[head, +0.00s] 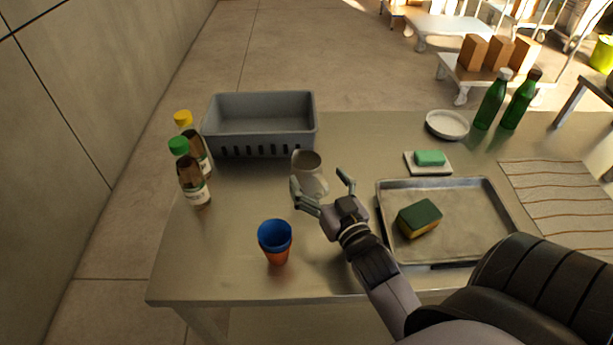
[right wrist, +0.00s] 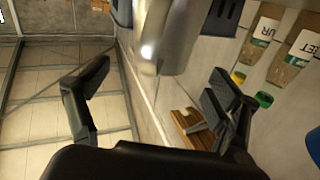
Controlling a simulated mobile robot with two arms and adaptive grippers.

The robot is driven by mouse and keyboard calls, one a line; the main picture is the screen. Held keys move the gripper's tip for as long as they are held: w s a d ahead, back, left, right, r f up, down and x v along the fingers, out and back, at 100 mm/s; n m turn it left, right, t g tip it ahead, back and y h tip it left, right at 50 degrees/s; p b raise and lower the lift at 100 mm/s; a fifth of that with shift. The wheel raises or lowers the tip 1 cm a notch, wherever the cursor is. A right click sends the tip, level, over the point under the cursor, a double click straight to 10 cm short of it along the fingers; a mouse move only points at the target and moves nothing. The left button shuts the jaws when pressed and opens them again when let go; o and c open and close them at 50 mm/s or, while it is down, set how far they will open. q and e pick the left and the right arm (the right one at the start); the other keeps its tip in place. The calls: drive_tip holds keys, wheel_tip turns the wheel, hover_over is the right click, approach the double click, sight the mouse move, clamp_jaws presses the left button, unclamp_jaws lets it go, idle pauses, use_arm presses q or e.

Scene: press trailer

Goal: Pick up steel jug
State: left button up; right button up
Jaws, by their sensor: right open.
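The steel jug (head: 311,174) stands on the metal table, in front of the grey basket. Its wide round mouth faces up and its handle side is at the left. In the right wrist view, the shiny body of the jug (right wrist: 172,38) shows at the top, just beyond the fingers. My right gripper (head: 326,190) is open, its fingers spread on the near side of the jug. In the right wrist view my gripper (right wrist: 155,88) has nothing between its fingertips. I cannot tell whether a finger touches the jug. My left gripper is not in view.
A blue and orange cup (head: 275,240) stands at front left. Two bottles, one green-capped (head: 190,175) and one yellow-capped (head: 194,140), stand left of the grey basket (head: 260,138). A metal tray (head: 470,215) with a sponge (head: 419,218) lies right of my gripper.

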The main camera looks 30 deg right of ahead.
sight(300, 152)
drive_tip(key=shift+w+d+p, duration=0.2)
drive_tip(key=shift+w, duration=0.85)
drive_tip(key=shift+w+d+p, duration=0.15)
drive_tip(key=shift+w, duration=0.85)
drive_tip(key=shift+w+d+p, duration=0.2)
drive_tip(key=shift+w, duration=0.85)
drive_tip(key=shift+s, duration=0.1)
drive_tip(key=c, duration=1.9)
drive_tip(key=shift+o, duration=0.2)
drive_tip(key=shift+r, duration=0.1)
